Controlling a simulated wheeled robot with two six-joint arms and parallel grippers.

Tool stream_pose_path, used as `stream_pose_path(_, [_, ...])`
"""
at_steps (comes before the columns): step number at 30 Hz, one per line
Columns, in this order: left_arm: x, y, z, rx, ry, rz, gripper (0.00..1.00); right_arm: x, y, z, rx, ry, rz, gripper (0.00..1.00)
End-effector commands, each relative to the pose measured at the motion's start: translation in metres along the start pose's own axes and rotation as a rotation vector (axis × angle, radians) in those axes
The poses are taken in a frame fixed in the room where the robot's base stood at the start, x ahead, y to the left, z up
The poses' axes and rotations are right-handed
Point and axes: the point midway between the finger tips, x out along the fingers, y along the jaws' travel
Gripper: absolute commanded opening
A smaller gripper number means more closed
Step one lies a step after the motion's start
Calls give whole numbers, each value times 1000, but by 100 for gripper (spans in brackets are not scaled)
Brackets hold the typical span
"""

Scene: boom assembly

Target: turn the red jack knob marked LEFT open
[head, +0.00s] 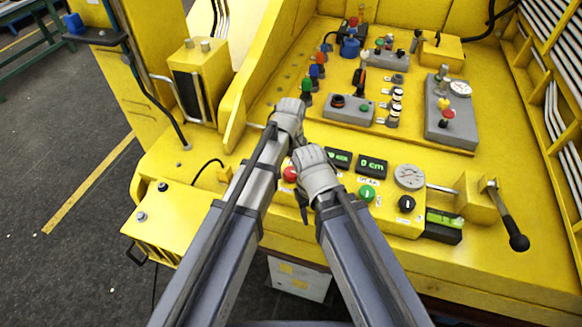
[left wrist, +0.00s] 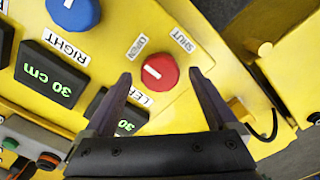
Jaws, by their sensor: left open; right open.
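The red jack knob (left wrist: 164,78) sits on the yellow panel, with labels OPEN (left wrist: 136,45), SHUT (left wrist: 183,40) and a partly hidden LEFT (left wrist: 140,98) around it. Its short white mark slants on its left side. My left gripper (left wrist: 161,76) is open, one finger on each side of the knob; contact cannot be told. In the head view the red knob (head: 290,174) shows just left of my right gripper (head: 306,190). My left gripper is higher there, its fingertips hidden. My right gripper is open and appears empty beside the knob.
A blue knob (left wrist: 74,10) marked RIGHT and a 30 cm display (left wrist: 52,72) are near the red knob. A green knob (head: 367,193), a black knob (head: 406,203), a gauge (head: 409,177) and a lever (head: 508,220) lie to the right.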

Motion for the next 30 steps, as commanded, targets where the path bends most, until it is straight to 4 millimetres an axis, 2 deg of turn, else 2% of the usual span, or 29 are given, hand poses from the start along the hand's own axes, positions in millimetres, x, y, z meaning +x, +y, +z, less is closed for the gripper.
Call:
stream_pose_path(1, [-10, 0, 0, 0, 0, 0, 91, -10, 1, 1, 0, 0, 0, 50])
stream_pose_path(9, [-46, 0, 0, 0, 0, 0, 91, -46, 4, 3, 6, 0, -1, 50])
stream_pose_path(15, [-66, 0, 0, -1, 0, 0, 91, -66, 6, 4, 11, 0, -2, 50])
stream_pose_path(30, [-68, 0, 0, -1, 0, 0, 91, -68, 6, 4, 13, 0, -2, 50])
